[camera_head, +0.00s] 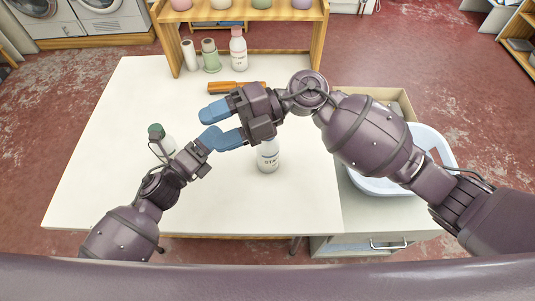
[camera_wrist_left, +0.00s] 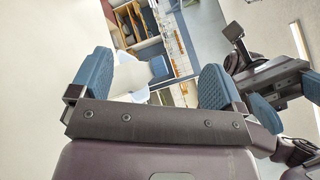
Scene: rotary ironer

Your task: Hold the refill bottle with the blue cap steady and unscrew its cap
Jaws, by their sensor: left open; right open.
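A white bottle with a dark printed label (camera_head: 268,158) stands upright on the white table. My right gripper and wrist cover its top, so its cap colour cannot be seen. My right gripper (camera_head: 222,124) is open above and left of that bottle, its blue fingers pointing left; no object shows between them. My left gripper (camera_head: 213,140) is open, low and close beside the right gripper's fingers. In the left wrist view, its two blue fingers (camera_wrist_left: 155,82) are wide apart, with a pale shape beyond them that I cannot identify. No blue cap is visible.
An orange tool (camera_head: 222,88) lies on the table. A white basin (camera_head: 441,140) is right.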

